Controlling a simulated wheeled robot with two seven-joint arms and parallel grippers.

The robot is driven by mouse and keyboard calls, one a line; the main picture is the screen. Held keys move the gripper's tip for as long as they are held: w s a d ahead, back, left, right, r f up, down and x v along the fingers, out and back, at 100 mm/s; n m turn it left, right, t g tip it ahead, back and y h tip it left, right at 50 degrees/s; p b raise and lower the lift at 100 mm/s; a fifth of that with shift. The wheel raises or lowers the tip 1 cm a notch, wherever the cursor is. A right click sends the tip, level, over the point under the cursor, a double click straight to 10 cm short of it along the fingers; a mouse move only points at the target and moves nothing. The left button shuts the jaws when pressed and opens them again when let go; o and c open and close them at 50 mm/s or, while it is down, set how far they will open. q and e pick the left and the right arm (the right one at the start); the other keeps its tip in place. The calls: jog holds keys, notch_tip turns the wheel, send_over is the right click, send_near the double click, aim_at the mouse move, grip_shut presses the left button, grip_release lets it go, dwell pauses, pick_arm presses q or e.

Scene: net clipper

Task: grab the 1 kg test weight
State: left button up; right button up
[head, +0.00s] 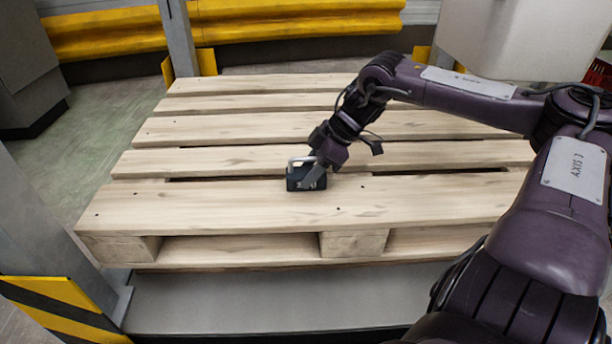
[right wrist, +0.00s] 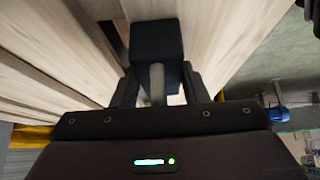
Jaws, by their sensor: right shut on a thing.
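The test weight (head: 295,184) is a small dark block with a pale grey handle, at the front middle of the wooden pallet. My right gripper (head: 311,174) reaches down to it from the upper right and is shut on it. In the right wrist view the dark block of the weight (right wrist: 157,45) lies straight ahead, its grey handle between the dark fingers of my right gripper (right wrist: 158,88). The weight is at the level of the boards; I cannot tell whether it touches them. Part of it is hidden by the gripper. My left gripper is out of view.
The pallet (head: 240,203) has slats with gaps between them and is otherwise bare. A grey post with a yellow-black striped foot (head: 50,292) stands at the front left. Yellow barriers (head: 290,25) run behind. A pale grey box-like body (head: 520,38) is at the upper right.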

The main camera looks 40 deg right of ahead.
grip_shut()
jog(key=shift+r, duration=0.1)
